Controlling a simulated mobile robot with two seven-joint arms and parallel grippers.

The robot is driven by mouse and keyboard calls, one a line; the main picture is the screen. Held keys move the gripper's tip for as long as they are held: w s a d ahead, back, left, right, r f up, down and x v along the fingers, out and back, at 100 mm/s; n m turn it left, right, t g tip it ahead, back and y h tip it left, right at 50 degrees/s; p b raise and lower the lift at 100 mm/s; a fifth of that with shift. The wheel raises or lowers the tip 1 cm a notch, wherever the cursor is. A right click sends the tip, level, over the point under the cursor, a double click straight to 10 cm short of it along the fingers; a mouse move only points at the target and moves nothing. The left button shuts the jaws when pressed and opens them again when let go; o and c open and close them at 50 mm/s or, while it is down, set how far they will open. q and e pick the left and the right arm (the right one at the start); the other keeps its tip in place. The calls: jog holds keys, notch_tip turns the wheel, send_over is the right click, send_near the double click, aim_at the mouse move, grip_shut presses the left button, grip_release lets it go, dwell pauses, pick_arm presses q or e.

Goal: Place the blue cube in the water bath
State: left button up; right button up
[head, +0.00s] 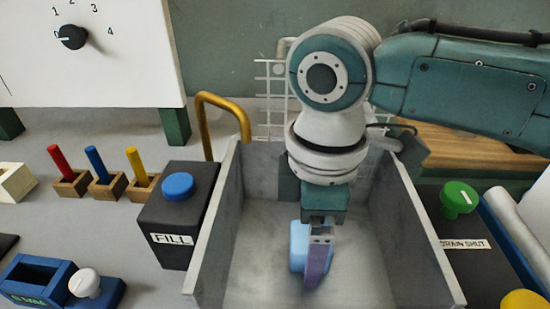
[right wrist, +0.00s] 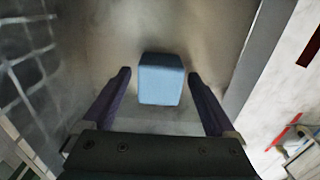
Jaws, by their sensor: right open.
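The light blue cube (head: 297,245) is inside the walls of the grey open-topped water bath (head: 213,235), partly hidden behind my right gripper (head: 316,268) in the head view. In the right wrist view the cube (right wrist: 161,80) sits between the two purple fingers of my right gripper (right wrist: 159,74), with a gap on each side. My right gripper is open and points down into the bath. I cannot tell whether the cube rests on the bath floor. No water surface can be made out. My left gripper is not in view.
A black FILL box (head: 171,240) with a blue button stands left of the bath. A DRAIN SHUT panel (head: 470,245) with a green knob is at right. A yellow bent handle (head: 222,105) and a white wire grid (head: 271,97) rise behind the bath.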

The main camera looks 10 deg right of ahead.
notch_tip(320, 180, up, 12)
jog(key=p, duration=0.2)
jog(key=shift+r, duration=0.15)
dwell(0.4)
